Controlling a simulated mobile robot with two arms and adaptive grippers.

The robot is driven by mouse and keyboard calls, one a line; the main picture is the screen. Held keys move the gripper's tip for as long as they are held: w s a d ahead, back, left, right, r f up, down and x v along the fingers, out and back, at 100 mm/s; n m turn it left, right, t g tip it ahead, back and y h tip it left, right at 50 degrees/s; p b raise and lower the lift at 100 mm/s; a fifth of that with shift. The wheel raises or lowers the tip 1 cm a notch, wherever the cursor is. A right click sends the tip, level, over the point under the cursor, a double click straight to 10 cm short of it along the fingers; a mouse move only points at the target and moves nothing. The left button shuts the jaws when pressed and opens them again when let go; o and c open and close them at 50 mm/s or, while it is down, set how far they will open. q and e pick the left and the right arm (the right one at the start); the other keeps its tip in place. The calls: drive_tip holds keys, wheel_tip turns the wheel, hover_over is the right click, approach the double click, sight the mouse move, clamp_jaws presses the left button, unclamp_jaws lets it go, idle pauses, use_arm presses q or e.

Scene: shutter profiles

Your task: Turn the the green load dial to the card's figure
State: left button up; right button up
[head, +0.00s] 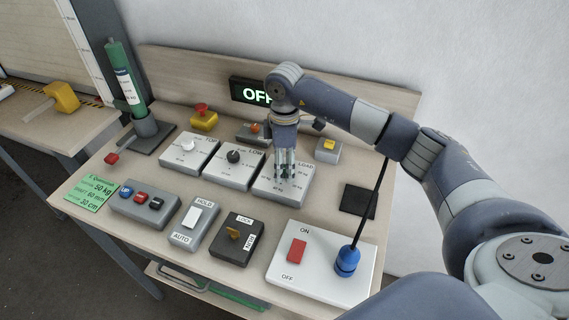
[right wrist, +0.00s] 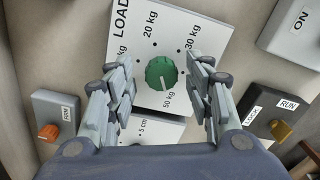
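The green load dial (right wrist: 161,73) sits on a white plate (right wrist: 150,30) marked LOAD, with kg figures around it. Its pale pointer mark appears to face the 50 kg label. My right gripper (right wrist: 161,80) is open, one finger on each side of the dial and apart from it in the right wrist view. In the head view my right gripper (head: 284,168) points down over the LOAD box (head: 290,193) and hides the dial. The green card (head: 91,192) lies at the table's left front; its top figure reads 50 kg. My left gripper is not in view.
Boxes with a black dial (head: 233,156) and a white dial (head: 188,145) stand left of the LOAD box. A switch panel (head: 300,276) with a blue-based rod (head: 347,260) stands in front. A display (head: 255,92) at the back shows OFF, partly hidden.

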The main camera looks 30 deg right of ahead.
sight(284, 167)
wheel_tip(284, 167, up, 12)
idle(0.6)
drive_tip(key=shift+w, duration=0.1)
